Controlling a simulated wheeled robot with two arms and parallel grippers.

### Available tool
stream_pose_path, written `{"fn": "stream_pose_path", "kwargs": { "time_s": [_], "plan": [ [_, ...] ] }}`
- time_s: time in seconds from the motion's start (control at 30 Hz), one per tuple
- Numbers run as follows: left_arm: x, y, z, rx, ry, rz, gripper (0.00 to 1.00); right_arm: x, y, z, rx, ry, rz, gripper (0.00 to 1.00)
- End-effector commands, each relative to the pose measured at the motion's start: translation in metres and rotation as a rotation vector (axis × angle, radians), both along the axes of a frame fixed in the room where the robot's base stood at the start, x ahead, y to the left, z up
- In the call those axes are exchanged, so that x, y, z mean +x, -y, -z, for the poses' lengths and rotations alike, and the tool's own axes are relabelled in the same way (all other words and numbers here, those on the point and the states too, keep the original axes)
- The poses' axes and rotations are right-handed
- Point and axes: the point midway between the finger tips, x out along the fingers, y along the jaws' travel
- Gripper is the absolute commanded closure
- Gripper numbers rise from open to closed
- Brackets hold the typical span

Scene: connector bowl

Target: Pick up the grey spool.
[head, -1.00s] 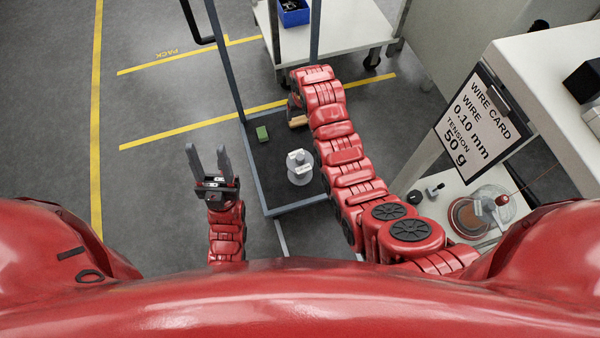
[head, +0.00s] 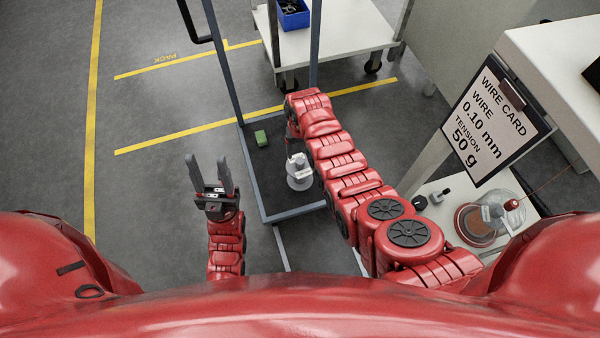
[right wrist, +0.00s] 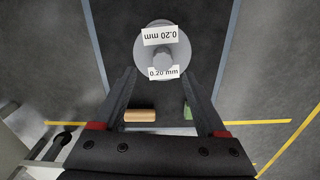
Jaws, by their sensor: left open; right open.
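The grey spool (head: 299,180) stands on the dark deck of the cart in the head view, partly covered by my right arm. In the right wrist view the spool (right wrist: 146,62) is seen from above, with white labels reading 0.20 mm. My right gripper (right wrist: 159,72) is open; the spool shows beyond and between its fingertips, with no visible grip on it. I cannot tell the height gap. In the head view my right arm hides most of that gripper. My left gripper (head: 207,158) is open and empty, left of the cart.
A green block (head: 261,138) lies on the cart deck (head: 268,182), and a wooden block (right wrist: 140,115) shows in the right wrist view. The cart's upright posts (head: 222,65) rise around it. A wire card (head: 492,120) and a bench stand at right. Floor at left is clear.

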Motion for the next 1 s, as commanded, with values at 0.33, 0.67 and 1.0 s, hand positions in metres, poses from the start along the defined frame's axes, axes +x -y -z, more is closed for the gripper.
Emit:
{"fn": "stream_pose_path", "kwargs": {
  "time_s": [0.33, 0.67, 1.0],
  "plan": [
    [0.000, 0.000, 0.018, 0.000, 0.000, 0.000, 0.50, -0.006, -0.002, 0.039, 0.000, -0.001, -0.002, 0.26],
    [0.000, 0.000, 0.024, 0.000, 0.000, 0.000, 0.50, -0.006, -0.002, 0.054, 0.000, 0.000, -0.001, 0.26],
    [0.000, 0.000, 0.024, 0.000, 0.000, 0.000, 0.50, -0.006, -0.002, 0.053, 0.000, 0.000, -0.001, 0.69]
  ]
}}
